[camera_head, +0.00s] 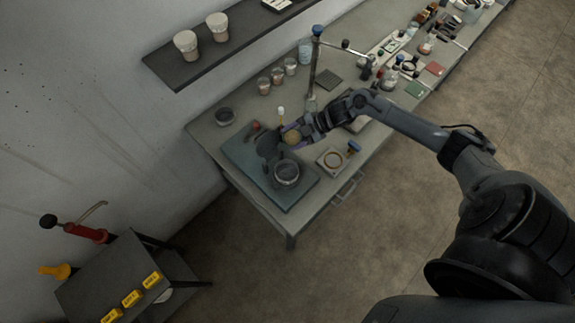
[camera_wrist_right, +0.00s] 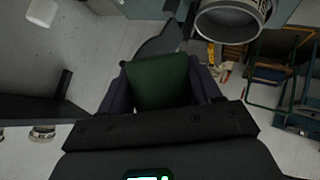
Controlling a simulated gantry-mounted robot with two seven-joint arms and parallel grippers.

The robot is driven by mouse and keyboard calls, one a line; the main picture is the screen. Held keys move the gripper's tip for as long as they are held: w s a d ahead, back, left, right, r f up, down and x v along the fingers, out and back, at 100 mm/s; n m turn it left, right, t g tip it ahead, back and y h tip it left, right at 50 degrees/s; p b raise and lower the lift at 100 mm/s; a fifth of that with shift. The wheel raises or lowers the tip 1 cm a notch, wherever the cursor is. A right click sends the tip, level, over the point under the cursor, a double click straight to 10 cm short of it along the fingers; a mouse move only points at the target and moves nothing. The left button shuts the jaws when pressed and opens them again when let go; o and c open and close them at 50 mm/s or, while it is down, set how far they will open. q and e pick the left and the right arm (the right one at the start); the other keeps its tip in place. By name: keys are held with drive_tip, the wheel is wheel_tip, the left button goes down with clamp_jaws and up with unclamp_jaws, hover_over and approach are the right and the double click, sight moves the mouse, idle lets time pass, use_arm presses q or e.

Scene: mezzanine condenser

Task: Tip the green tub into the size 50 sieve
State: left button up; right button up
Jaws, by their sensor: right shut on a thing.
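My right gripper (camera_head: 294,134) is shut on the green tub (camera_wrist_right: 158,82), which sits between its two fingers in the right wrist view. The gripper is above the teal mat, just behind the steel sieve (camera_head: 286,173). The sieve stands on the mat, and a steel ring (camera_wrist_right: 230,22) with a label shows at the top of the right wrist view. I cannot read its size. My left gripper is not in view.
A dark flat piece (camera_head: 267,146) is left of the tub, by the sieve. A stand's upright pole (camera_head: 314,65) rises close to my right arm.

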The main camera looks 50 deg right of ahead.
drive_tip(key=shift+s+a+h, duration=0.1)
drive_tip(key=shift+a+h, duration=0.2)
drive_tip(key=shift+s+a+r+n+t+h+p, duration=0.1)
drive_tip(key=shift+a+r+n+t+h+p, duration=0.05)
drive_tip(key=shift+n+t+h+p, duration=0.3)
idle(0.8)
drive_tip(key=shift+f+n+h+b, duration=0.25)
drive_tip(key=shift+f+h+b, duration=0.1)
drive_tip(key=shift+h, duration=0.1)
drive_tip(key=shift+f+t+h+b, duration=0.1)
drive_tip(key=shift+t+h+b, duration=0.15)
drive_tip(key=shift+h+b, duration=0.05)
idle(0.4)
